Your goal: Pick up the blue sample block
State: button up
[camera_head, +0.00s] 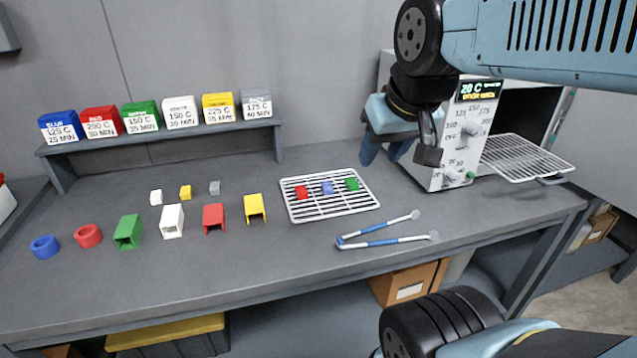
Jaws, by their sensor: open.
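The blue sample block (328,188) is a small block on a white wire rack (331,208) lying on the grey bench. It sits between a red block (302,192) on its left and a green block (352,184) on its right. My gripper (400,155) is open and empty, above the bench to the right of the rack and in front of the oven. It is apart from all the blocks. The arm reaches in from the upper right and covers part of the oven.
Tongs (385,241) with blue grips lie in front of the rack. An oven (458,150) with its door open and a wire shelf (527,160) out stands at right. Coloured sleeves, rings and small blocks stand at left; a shelf (165,137) of labelled boxes is behind.

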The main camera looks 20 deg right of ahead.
jog(key=o, duration=0.3)
jog(key=shift+w+r, duration=0.1)
jog(key=shift+w, duration=0.1)
jog(key=shift+o, duration=0.3)
jog(key=w+f+g, duration=0.2)
jog(key=w+g, duration=0.1)
jog(key=w, duration=1.2)
jog(key=shift+d, duration=0.15)
jog(key=g, duration=0.3)
send_over(327, 185)
notch_tip(327, 185, down, 10)
jog(key=shift+m, duration=0.3)
notch_tip(327, 185, down, 13)
jog(key=shift+r, duration=0.1)
